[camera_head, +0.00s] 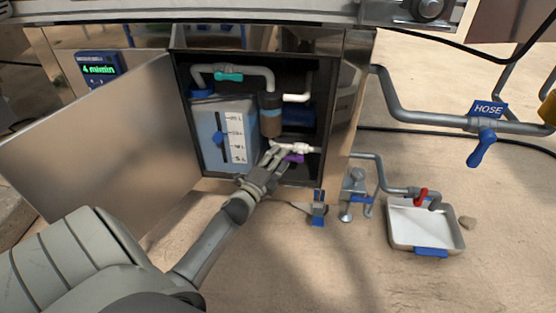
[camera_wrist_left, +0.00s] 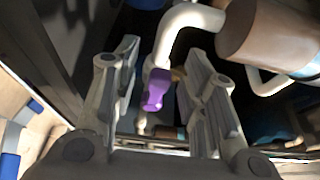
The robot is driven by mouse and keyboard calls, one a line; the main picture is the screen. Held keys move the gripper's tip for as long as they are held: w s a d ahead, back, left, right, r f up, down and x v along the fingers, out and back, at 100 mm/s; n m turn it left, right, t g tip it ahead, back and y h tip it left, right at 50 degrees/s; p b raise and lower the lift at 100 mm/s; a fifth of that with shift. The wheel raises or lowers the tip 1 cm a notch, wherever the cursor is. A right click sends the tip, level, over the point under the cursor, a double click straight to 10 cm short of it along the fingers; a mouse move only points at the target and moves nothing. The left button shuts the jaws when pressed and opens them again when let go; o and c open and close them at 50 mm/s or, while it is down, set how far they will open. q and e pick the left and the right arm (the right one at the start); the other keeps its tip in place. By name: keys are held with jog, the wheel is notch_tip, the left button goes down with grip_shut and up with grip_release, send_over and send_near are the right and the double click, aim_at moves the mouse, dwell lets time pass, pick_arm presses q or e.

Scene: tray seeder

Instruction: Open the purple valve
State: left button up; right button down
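The purple valve handle (camera_head: 295,158) sits on a white pipe (camera_head: 300,147) low in the open cabinet, at its right side. My left gripper (camera_head: 276,154) reaches into the cabinet just left of the handle. The fingers are open; whether one touches the handle I cannot tell. My right gripper is not in view.
The cabinet door (camera_head: 95,140) stands open at the left. Inside are a tank (camera_head: 207,120), a brown filter (camera_head: 271,115) and a teal valve (camera_head: 229,77). Outside at the right are a blue hose valve (camera_head: 481,148), a red valve (camera_head: 421,195) and a tray (camera_head: 398,239).

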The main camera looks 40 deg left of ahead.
pick_arm(q)
jog(key=s+d, duration=0.2)
jog(key=s, duration=0.9)
jog(key=shift+s, duration=0.4)
